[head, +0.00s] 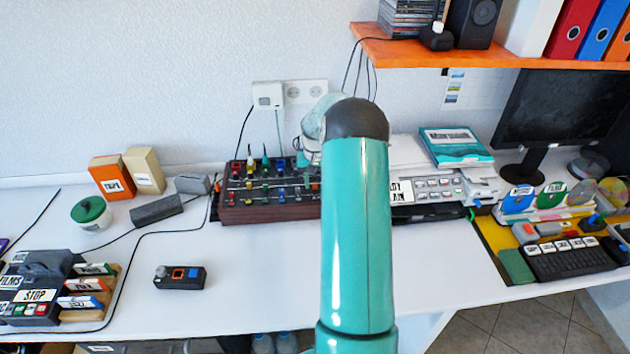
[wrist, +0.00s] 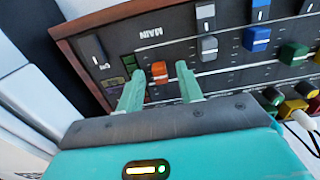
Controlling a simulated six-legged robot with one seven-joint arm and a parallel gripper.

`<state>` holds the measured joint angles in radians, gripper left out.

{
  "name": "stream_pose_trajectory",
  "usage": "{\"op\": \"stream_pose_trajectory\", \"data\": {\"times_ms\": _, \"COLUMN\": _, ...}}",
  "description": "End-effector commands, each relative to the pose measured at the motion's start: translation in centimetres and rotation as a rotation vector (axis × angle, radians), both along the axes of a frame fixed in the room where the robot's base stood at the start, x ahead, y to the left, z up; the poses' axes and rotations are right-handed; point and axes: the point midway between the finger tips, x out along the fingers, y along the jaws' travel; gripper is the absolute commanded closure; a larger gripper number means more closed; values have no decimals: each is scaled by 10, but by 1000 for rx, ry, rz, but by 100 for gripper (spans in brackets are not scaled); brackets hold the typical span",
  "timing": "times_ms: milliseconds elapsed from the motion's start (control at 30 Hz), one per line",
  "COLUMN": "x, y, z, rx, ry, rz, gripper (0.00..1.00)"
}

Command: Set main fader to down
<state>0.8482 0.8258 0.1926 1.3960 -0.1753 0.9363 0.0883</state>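The mixer panel (head: 266,207) is dark with a reddish-brown wooden edge; in the head view my arm covers its right end. In the wrist view, a MAIN label (wrist: 151,34) is printed on the panel (wrist: 118,40), and an orange fader cap (wrist: 160,70) sits near it in a slot. My gripper (wrist: 160,77) is open, with one pale green finger on each side of the orange cap and visible gaps between. I cannot tell whether the fingertips touch the panel.
A grey fader (wrist: 208,46) and a blue fader (wrist: 256,38) are to the right of the orange one. Several coloured knobs (wrist: 300,105) line the right edge. A printer (head: 435,185) stands right of the mixer.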

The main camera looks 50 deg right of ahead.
Motion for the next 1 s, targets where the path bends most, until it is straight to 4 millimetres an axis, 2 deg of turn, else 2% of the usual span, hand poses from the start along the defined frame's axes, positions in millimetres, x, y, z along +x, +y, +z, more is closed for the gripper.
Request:
{"op": "stream_pose_trajectory", "data": {"times_ms": 233, "x": 0, "y": 0, "z": 0, "rx": 0, "ry": 0, "rz": 0, "gripper": 66}}
{"op": "stream_pose_trajectory", "data": {"times_ms": 400, "x": 0, "y": 0, "z": 0, "rx": 0, "ry": 0, "rz": 0, "gripper": 99}}
{"op": "stream_pose_trajectory", "data": {"times_ms": 1000, "x": -8, "y": 7, "z": 0, "rx": 0, "ry": 0, "rz": 0, "gripper": 100}}
